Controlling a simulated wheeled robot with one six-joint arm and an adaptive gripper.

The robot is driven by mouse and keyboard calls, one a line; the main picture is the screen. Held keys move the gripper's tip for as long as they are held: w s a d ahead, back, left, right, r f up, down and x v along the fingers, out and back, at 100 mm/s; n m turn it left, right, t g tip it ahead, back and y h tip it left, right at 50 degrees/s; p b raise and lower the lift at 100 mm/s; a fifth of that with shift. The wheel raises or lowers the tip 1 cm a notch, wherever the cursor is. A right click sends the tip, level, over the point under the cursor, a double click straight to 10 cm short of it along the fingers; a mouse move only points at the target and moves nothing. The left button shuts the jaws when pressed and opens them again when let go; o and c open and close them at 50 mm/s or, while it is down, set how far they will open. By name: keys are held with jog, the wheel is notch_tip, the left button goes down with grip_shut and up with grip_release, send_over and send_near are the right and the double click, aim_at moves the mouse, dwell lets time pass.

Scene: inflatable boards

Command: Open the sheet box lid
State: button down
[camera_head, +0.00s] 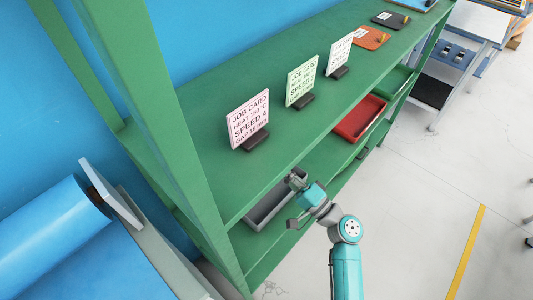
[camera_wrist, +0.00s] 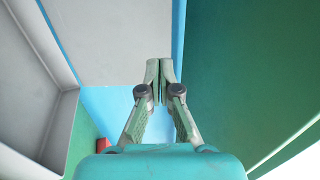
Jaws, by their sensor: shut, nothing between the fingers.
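I cannot surely tell a sheet box or its lid in either view. A grey open bin (camera_head: 268,204) sits on the lower shelf in the head view, partly hidden by my gripper. A grey bin-like rim and wall (camera_wrist: 62,120) also shows at the left of the wrist view. My gripper (camera_head: 296,180) is at the front of the green rack, by the grey bin. In the wrist view my gripper (camera_wrist: 160,68) has its fingertips together with nothing between them. Beyond the tips is a plain pale grey surface (camera_wrist: 110,40); I cannot tell whether they touch it.
The green rack (camera_head: 235,85) carries job cards in pink (camera_head: 248,118), green (camera_head: 301,82) and white (camera_head: 341,53). A red bin (camera_head: 358,118) stands farther along the lower shelf. A blue roll (camera_head: 45,225) lies at left.

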jog(key=x, duration=1.3)
jog(key=shift+w+a+r, duration=0.1)
jog(key=shift+w, duration=0.05)
jog(key=x, duration=0.5)
